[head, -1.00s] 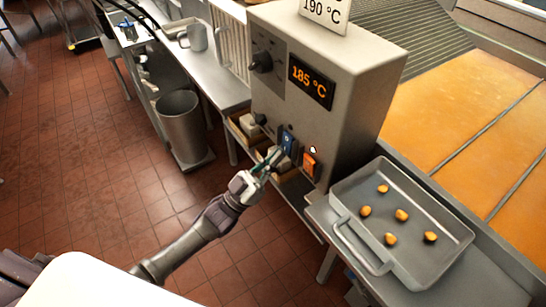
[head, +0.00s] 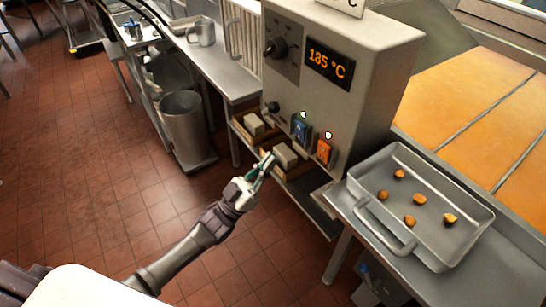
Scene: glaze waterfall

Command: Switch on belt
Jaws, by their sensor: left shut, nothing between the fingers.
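The grey control box (head: 365,110) has a blue switch (head: 301,131) and an orange switch (head: 325,151) low on its front. A white lamp (head: 328,135) shows above the orange one. Which switch is for the belt I cannot read. My left gripper (head: 265,165) is shut and empty, apart from the box, to the left of and below the blue switch. The wide belt with orange sheets (head: 480,110) lies behind and right of the box. My right gripper is not in view.
The box also has a large black knob (head: 276,47), a small knob (head: 271,108) and a 185 °C display (head: 330,64). A metal tray (head: 466,246) with several small pieces stands at the right. Wooden bins (head: 290,169) sit below the box. A metal bin (head: 186,130) stands left.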

